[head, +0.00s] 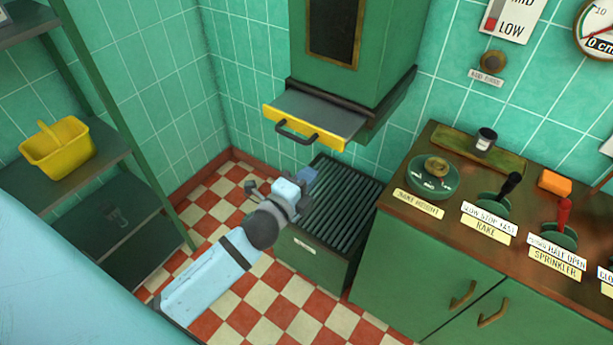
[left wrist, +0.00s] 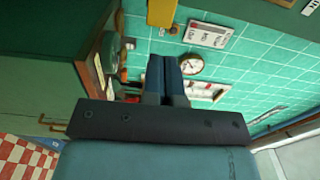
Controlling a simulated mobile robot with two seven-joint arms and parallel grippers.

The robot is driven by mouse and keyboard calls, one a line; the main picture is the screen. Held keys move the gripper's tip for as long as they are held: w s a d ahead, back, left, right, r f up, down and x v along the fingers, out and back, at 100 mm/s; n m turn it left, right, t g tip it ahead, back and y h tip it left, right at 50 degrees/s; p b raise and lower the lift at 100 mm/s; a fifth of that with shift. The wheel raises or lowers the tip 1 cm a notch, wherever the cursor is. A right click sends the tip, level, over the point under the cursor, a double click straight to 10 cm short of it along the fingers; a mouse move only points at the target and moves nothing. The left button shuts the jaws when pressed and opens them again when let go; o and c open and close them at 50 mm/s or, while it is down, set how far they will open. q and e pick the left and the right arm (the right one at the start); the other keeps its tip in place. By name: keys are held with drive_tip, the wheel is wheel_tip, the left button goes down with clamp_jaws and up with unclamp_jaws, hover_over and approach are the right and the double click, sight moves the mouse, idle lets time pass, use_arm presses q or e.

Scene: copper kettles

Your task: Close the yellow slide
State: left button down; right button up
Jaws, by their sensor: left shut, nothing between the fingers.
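The yellow slide (head: 312,116) is a grey plate with a yellow front edge and a dark bar handle (head: 296,133). In the head view it sticks out from the bottom of a green wall box (head: 350,75), so it stands pulled out. My left gripper (head: 309,176) is below the slide's front in the picture, apart from the handle. In the left wrist view its blue fingers (left wrist: 166,72) are together with nothing between them. A yellow piece (left wrist: 161,12) shows at the top of that view; I cannot tell whether it is the slide. My right gripper is out of view.
A dark slatted bin (head: 340,210) stands on the checkered floor below the slide. A green counter (head: 430,270) with levers and labels is at the right. A shelf rack (head: 130,165) with a yellow basket (head: 58,152) is at the left. Some floor between is clear.

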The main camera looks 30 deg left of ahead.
use_arm(q)
drive_tip(key=p, duration=0.1)
approach(352, 125)
drive_tip(key=shift+s+d+f, duration=0.1)
drive_tip(key=shift+d+f, duration=0.15)
drive_tip(key=shift+f, duration=0.2)
drive_tip(key=shift+w, duration=0.4)
drive_tip(key=w, duration=0.6)
drive_tip(key=w+b, duration=0.1)
drive_tip(key=w, duration=0.2)
drive_tip(key=shift+d, duration=0.35)
drive_tip(key=shift+w, duration=0.2)
drive_tip(key=shift+r, duration=0.35)
drive_tip(key=shift+a, duration=0.1)
